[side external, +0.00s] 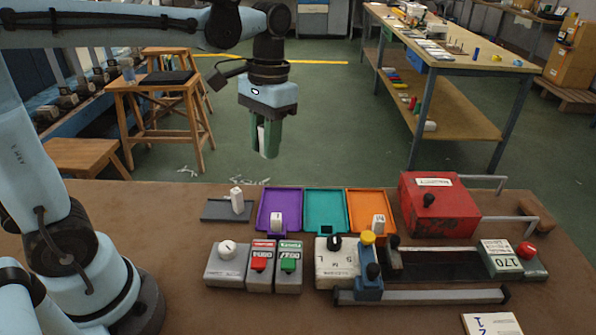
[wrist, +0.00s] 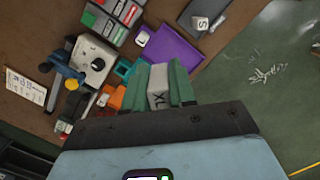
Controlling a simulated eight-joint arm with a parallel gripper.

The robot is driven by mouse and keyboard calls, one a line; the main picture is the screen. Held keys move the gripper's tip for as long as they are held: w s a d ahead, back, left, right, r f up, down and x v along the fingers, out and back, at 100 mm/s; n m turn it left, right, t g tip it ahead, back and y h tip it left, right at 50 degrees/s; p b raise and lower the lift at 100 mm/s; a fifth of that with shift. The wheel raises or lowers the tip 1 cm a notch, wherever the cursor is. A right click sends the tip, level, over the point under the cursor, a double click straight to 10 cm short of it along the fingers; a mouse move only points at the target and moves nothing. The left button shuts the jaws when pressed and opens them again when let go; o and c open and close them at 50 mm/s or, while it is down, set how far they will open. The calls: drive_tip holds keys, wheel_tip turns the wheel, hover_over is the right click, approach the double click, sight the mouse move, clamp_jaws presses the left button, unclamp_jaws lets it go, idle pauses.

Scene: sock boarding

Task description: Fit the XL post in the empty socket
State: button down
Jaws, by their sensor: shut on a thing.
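In the side view the post (side external: 261,136) is mostly hidden by the fingers, held well above and behind the table. A white post (side external: 237,199) marked S in the wrist view (wrist: 201,23) stands upright on a dark grey plate (side external: 214,210). Other white posts stand at the purple tray (side external: 264,201) and the orange tray (side external: 359,200). The teal tray (side external: 325,205) between them shows no post.
A red box (side external: 437,210) stands right of the trays. In front are a grey knob box (side external: 227,265), red and green switch units (side external: 275,265), a white dial box (side external: 335,268) and a blue lever (side external: 369,282). The air around my gripper is clear.

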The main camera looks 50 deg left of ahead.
drive_tip(key=s+f+n+t, duration=0.1)
drive_tip(key=s+f+n, duration=0.2)
drive_tip(key=n, duration=1)
drive_tip(key=s+f+n+t+h, duration=0.1)
drive_tip(key=s+f+n, duration=0.2)
drive_tip(key=n, duration=1)
drive_tip(key=shift+s+f, duration=0.2)
drive_tip(key=shift+s, duration=0.8)
hover_over(220, 210)
drive_tip(key=f, duration=0.7)
drive_tip(key=shift+s+a, duration=0.1)
drive_tip(key=shift+s, duration=0.1)
drive_tip(key=shift+f, duration=1.8)
drive_tip(key=shift+f, duration=0.15)
